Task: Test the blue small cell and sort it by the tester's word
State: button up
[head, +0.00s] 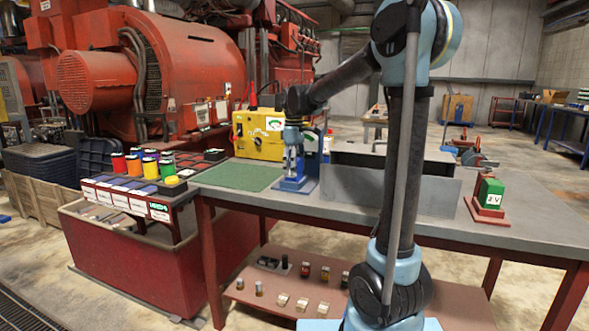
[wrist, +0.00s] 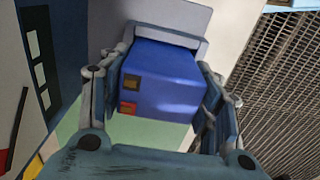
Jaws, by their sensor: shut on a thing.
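The blue small cell (wrist: 160,85) is a blue block with a yellowish square and a red square on its near face. In the wrist view it sits between the two fingers of my gripper (wrist: 160,95), which is shut on it. In the head view my gripper (head: 293,152) points down at the blue stand (head: 295,185) by the green mat's right edge; the cell is hard to make out there. A blue tester with a pale dial (head: 312,143) stands just behind. I cannot tell whether the cell touches the stand, and no tester word is readable.
A yellow box with a gauge (head: 258,135) stands behind the green mat (head: 235,175). A rack with several coloured cylinders and labelled slots (head: 135,195) is at left. Grey panels (head: 390,190) and a green "2 V" block (head: 490,193) are at right. Small items lie on the lower shelf (head: 260,300).

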jog(key=shift+f, duration=0.1)
jog(key=o, duration=1.7)
notch_tip(320, 180, up, 12)
jog(key=shift+r, duration=0.1)
